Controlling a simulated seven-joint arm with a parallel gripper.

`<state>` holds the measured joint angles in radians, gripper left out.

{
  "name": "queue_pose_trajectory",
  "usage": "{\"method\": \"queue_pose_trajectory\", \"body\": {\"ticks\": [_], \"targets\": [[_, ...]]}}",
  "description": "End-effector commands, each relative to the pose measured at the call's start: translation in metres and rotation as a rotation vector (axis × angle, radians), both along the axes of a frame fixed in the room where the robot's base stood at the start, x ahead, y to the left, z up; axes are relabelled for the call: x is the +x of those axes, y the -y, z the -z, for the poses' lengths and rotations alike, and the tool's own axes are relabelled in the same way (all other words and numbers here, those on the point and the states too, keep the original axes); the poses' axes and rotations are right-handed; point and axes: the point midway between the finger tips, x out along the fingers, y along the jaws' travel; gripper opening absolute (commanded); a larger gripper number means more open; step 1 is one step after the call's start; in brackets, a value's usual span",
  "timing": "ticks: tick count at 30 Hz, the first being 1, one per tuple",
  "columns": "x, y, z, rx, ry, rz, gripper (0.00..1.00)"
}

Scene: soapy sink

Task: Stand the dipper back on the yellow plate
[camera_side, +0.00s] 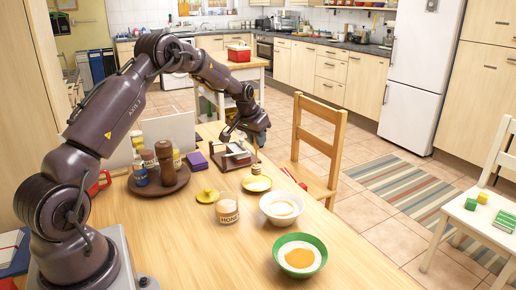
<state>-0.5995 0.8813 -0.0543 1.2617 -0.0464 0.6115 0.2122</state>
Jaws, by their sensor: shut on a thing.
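My gripper (255,143) is at the far side of the table, shut on the thin upright handle of the dipper. The honey dipper (256,169) hangs head down from it, roughly upright. The yellow plate (257,184) lies on the table directly below my gripper, and the dipper's head is over its middle. I cannot tell whether the head touches the plate or hovers just above it. The fingertips are small and partly hidden by the gripper body.
A honey jar (227,211), a yellow lid (207,196), a white bowl (281,207) and a green bowl (299,256) stand nearer. A brown tray (160,188) with bottles and a wooden rack (234,158) are left of the plate. A chair (318,150) stands behind right.

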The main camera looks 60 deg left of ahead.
Motion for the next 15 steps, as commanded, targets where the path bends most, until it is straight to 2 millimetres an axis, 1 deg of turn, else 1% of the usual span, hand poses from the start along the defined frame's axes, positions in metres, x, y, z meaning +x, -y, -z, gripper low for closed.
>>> {"method": "queue_pose_trajectory", "body": {"ticks": [3,6,8,10,15], "targets": [[0.004,-0.002,0.011,-0.002,-0.002,0.0,0.0],[0.003,-0.002,0.027,-0.002,-0.003,0.0,0.0],[0.003,-0.002,0.034,-0.001,-0.002,0.0,0.0],[0.004,-0.002,0.036,0.0,0.0,0.0,0.0],[0.004,-0.002,0.036,0.0,0.0,0.0,0.0]]}}
